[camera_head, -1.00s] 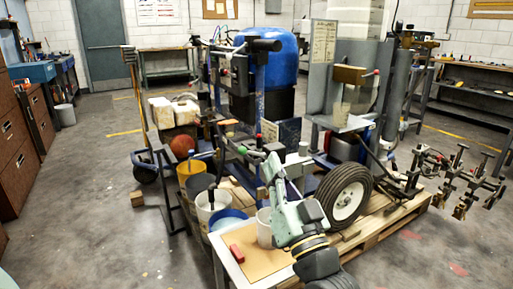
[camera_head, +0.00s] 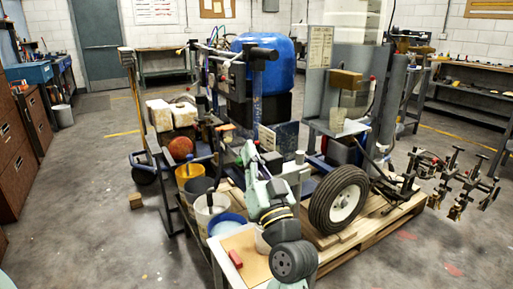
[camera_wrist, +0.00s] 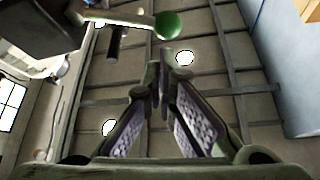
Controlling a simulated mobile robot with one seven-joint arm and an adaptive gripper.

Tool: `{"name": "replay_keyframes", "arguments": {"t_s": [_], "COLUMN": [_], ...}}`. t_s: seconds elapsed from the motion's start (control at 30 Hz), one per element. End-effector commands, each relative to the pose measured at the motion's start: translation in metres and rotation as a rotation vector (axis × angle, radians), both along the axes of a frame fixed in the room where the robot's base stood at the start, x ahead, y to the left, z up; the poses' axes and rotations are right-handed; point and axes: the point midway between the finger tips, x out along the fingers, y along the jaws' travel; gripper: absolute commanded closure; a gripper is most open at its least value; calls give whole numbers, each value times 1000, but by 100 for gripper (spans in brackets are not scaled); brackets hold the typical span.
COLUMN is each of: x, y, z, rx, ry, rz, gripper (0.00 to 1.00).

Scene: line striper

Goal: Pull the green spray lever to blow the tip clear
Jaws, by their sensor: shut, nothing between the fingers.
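The green spray lever shows in the wrist view as a round green knob (camera_wrist: 168,25) on the end of a pale bar that runs left. My gripper (camera_wrist: 158,75) is shut and empty. Its fingertips meet just below the knob in the picture, with a visible gap between them; how far apart they are in depth I cannot tell. In the head view my arm rises in front of the line striper, whose handlebar (camera_head: 265,53) stands before a blue tank (camera_head: 266,66). The lever and the spray tip cannot be made out clearly in the head view.
A small table with a red block (camera_head: 235,258) stands at the front, beside several buckets (camera_head: 210,208). A black tyre (camera_head: 338,200) leans over a wooden pallet (camera_head: 385,222) to the right of my arm. Clamps (camera_head: 455,180) stick out at the far right. Open floor lies left.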

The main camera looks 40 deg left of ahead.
Motion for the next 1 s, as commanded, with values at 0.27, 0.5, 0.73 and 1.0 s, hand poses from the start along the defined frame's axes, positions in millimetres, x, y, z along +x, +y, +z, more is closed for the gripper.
{"name": "replay_keyframes", "arguments": {"t_s": [0.27, 0.5, 0.73, 1.0], "x": [-1, -1, -3, -4], "y": [1, 1, 1, 3], "z": [-5, -6, -10, -12], "rx": [0, -2, -16, -33], "ry": [0, -4, -45, -78], "rz": [0, 0, 0, -1], "gripper": [100, 100, 100, 100]}}
